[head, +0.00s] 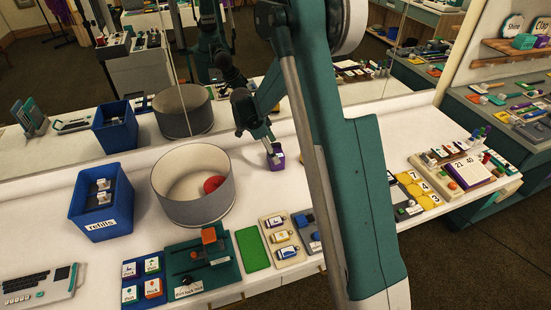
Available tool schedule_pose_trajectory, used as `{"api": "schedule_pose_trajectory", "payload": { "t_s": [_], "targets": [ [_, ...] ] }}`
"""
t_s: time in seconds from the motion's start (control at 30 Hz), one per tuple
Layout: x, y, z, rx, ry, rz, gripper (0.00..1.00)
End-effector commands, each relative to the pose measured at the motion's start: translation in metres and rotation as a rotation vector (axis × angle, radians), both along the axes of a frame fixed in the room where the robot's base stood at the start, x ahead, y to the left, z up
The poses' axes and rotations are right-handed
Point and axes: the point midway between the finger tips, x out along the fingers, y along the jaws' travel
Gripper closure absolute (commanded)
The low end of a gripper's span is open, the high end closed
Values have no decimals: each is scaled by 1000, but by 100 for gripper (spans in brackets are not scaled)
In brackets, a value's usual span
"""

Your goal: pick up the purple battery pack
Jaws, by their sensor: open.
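The purple battery pack (277,160) appears as a small purple block with a paler top, standing on the white counter right of the grey round tub. My gripper (269,143) is open and points down just above it, with the fingertips at or very near its top. The block is small in this view, so I cannot tell whether the fingers touch it or reach around it. My large teal arm crosses the picture to the right of it and hides part of the counter.
The grey round tub (190,211) holds a red ball (213,184). The blue refills bin (88,211) stands left of it. Labelled cards, a green mat (252,249) and a teal tray (186,278) line the front. A mirror behind reflects the counter.

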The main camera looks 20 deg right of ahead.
Motion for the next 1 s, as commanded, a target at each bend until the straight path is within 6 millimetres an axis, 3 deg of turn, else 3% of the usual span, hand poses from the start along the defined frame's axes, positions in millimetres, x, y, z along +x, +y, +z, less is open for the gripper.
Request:
{"api": "schedule_pose_trajectory", "payload": {
  "t_s": [0.3, 0.87, 1.0],
  "targets": [
    [-1, -13, -28, 0, 1, 0, 22],
    [-1, -13, -29, 0, 0, 0, 22],
    [-1, -13, -29, 0, 0, 0, 36]
  ]
}}
